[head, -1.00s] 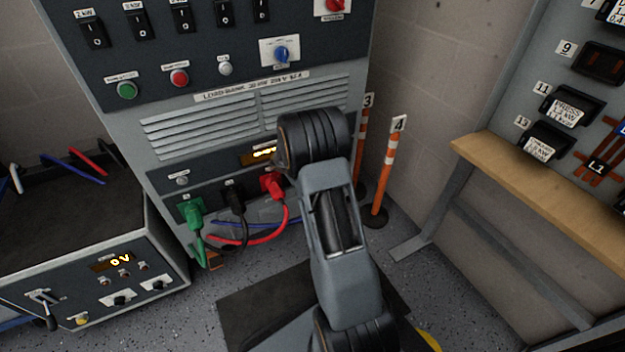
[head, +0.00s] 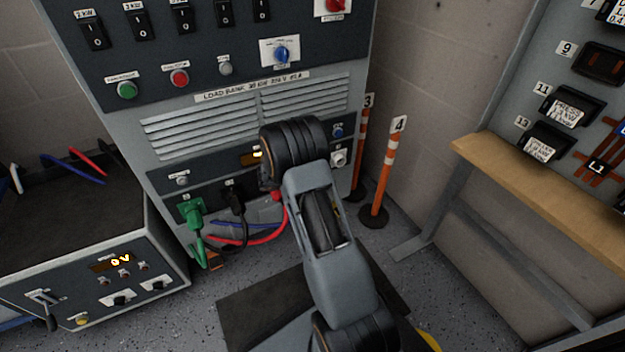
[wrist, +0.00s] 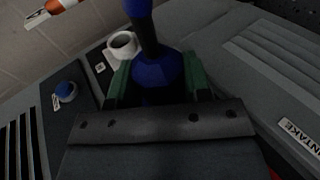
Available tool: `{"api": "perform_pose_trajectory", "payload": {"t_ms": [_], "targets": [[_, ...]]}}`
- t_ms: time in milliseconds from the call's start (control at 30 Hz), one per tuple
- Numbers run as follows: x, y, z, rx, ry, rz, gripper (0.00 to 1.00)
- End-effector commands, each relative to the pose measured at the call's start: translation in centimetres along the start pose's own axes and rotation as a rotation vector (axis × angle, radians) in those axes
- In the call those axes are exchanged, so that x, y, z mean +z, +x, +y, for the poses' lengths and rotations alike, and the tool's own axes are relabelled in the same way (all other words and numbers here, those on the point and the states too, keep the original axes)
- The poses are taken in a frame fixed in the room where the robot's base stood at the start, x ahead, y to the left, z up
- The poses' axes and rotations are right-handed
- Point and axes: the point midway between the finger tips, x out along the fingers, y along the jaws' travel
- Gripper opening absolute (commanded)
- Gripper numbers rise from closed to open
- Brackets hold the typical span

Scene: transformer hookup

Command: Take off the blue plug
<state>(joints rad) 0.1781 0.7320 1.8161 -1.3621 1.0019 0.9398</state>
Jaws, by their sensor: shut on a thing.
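The blue plug (wrist: 157,72) shows in the wrist view, between the green finger pads of my gripper (wrist: 157,82), which is shut on it. Its dark neck and blue tail end point up toward the top edge of the picture. A white round socket (wrist: 122,45) is just left of the plug, and its dark opening looks empty. The white socket also shows in the head view (head: 339,158), on the lower right of the load bank panel. My arm hides my gripper and the blue plug in the head view.
A green plug (head: 191,210) and a black plug (head: 236,201) sit in the load bank's lower panel. A red cable (head: 262,239) runs below, its plug mostly behind my arm. Orange posts (head: 377,190) stand to the right.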

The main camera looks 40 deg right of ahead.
Motion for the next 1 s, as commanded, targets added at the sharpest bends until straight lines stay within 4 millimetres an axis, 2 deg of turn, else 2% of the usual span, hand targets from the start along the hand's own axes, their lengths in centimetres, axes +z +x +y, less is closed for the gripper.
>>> {"api": "perform_pose_trajectory", "payload": {"t_ms": [1000], "targets": [[2.6, -0.3, 0.1, 0.000, 0.001, -0.002, 0.14]]}}
